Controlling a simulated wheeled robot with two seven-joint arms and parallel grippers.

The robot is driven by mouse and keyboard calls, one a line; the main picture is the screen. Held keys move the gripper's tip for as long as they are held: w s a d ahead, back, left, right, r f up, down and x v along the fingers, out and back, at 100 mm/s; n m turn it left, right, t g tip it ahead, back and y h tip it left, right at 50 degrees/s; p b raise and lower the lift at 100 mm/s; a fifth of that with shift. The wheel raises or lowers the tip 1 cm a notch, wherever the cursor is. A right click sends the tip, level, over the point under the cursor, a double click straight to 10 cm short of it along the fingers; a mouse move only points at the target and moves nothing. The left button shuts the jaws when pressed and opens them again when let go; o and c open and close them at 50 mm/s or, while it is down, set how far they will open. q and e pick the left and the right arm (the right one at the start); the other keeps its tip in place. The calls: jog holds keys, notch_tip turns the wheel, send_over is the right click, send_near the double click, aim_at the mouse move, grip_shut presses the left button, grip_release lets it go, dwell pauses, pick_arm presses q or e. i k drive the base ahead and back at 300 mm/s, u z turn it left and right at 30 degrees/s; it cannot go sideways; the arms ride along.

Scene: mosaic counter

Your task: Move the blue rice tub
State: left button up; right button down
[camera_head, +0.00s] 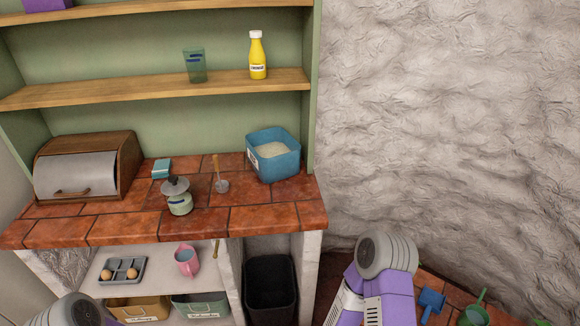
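The blue rice tub (283,166) stands upright at the right back end of the tiled counter (262,218). It is open at the top, with pale rice (271,149) showing inside and a white label on its left face. It is close to the green side panel of the shelf unit. Part of my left arm shows at the bottom left edge and part of my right arm at the bottom right of the counter. Neither arm touches the tub. The fingers of both my grippers are out of view.
A wooden bread box (125,160), a teal block (162,168), a lidded jar (180,204) and a small long-handled utensil (221,186) stand left of the tub. The wooden shelf (150,91) above holds a glass (195,66) and yellow bottle (258,57). The counter's front right is clear.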

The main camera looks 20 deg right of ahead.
aim_at(274, 155)
jog(key=u, duration=0.05)
jog(key=k, duration=0.2)
jog(key=z, duration=1.4)
jog(key=i, duration=0.95)
jog(key=u, duration=1.55)
